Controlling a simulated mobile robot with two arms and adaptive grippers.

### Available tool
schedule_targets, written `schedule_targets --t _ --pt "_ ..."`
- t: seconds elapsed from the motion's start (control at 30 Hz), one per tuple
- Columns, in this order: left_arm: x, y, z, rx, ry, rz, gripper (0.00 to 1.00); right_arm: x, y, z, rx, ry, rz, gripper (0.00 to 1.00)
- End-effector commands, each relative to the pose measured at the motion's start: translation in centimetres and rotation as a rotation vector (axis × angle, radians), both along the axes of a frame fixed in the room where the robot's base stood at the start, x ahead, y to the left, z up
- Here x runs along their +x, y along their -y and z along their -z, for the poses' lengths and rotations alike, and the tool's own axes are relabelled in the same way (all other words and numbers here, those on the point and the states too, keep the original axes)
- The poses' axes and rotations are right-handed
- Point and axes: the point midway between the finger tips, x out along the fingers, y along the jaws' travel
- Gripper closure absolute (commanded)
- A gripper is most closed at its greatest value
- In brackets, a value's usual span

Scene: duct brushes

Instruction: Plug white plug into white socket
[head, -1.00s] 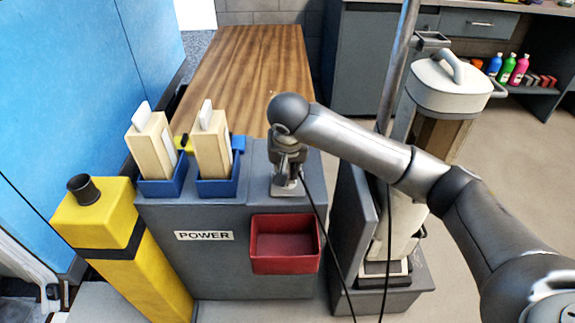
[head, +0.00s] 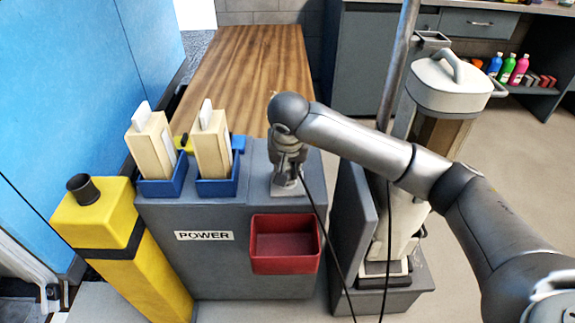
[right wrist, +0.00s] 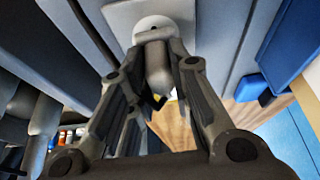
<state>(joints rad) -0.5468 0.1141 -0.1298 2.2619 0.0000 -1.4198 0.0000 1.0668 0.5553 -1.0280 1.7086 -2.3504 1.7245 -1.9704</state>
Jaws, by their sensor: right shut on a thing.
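My right gripper (head: 286,178) points down over the right part of the grey power cabinet's top. It is shut on the white plug, whose rounded white end (right wrist: 155,27) shows between the fingertips in the right wrist view. A black cable (head: 318,215) hangs from the gripper over the cabinet front. The plug end is at or very near a light grey plate (right wrist: 118,18) on the cabinet top. The white socket is hidden under the plug and fingers, so I cannot tell whether the plug is seated. My left gripper is not in view.
The grey cabinet (head: 205,265) bears a POWER label and a red bin (head: 257,267). Two blue holders (head: 217,187) with cream brushes stand left of the gripper. A yellow post (head: 110,220) is further left. A metal pole and a white-topped machine (head: 450,90) stand right.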

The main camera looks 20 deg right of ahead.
Motion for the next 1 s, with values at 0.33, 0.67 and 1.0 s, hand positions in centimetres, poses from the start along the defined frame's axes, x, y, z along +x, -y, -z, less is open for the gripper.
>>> schedule_targets --t 0.33,0.67,1.0 --pt "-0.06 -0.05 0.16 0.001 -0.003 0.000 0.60 0.01 0.00 -0.02 0.000 0.000 0.000 1.00" --pt "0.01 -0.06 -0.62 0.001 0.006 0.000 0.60 -0.02 0.00 0.01 -0.001 0.000 0.000 1.00" --pt "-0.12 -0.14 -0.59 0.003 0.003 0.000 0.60 -0.01 -0.01 0.15 0.000 0.000 0.000 1.00"
